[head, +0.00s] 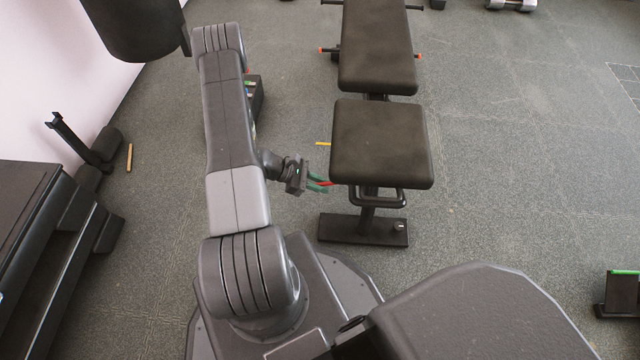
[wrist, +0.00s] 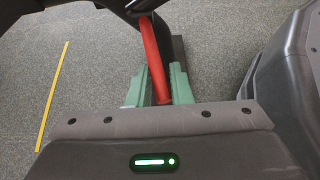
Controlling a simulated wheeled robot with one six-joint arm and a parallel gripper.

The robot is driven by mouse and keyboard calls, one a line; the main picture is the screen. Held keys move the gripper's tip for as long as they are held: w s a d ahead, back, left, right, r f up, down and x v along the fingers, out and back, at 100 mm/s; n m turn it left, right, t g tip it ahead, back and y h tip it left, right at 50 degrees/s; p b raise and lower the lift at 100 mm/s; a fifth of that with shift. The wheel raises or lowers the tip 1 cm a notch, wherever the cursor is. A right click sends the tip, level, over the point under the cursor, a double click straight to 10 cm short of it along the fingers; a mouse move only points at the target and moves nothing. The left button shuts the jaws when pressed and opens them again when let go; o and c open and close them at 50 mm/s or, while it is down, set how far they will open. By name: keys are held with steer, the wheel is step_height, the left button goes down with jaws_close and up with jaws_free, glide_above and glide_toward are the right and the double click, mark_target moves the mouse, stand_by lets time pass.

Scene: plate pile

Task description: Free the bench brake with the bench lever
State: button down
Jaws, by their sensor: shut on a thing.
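The bench (head: 380,140) stands in the middle of the head view, with a black padded seat and back and a dark foot plate. My gripper (head: 322,183) is at the left side of the seat's near end, just under its edge. In the wrist view my gripper (wrist: 158,88) has green fingers shut on the red bench lever (wrist: 150,50). The lever runs up from between the fingers to a dark part of the bench. In the head view only a small red bit of the lever (head: 325,184) shows. I cannot make out the brake itself.
A yellow strip (wrist: 52,97) lies on the floor to the left in the wrist view. Dark gym equipment (head: 40,230) stands at the left in the head view. A black rack (head: 254,100) is behind my arm.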

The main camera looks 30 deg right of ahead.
steer(key=shift+s+d+r+p, duration=0.15)
steer(key=shift+r+p, duration=0.4)
steer(key=shift+r, duration=1.05)
steer(key=shift+s, duration=0.15)
steer(key=r, duration=0.1)
steer(key=d+r, duration=0.1)
steer(key=shift+s+r+p, duration=0.3)
steer(key=shift+s+p, duration=0.05)
steer(key=shift+p, duration=0.05)
steer(key=shift+r, duration=0.15)
steer(key=shift+s+d+r+p, duration=0.3)
steer(key=shift+s+d+r, duration=0.15)
steer(key=shift+d+r, duration=0.3)
steer(key=shift+r, duration=0.1)
stand_by(0.3)
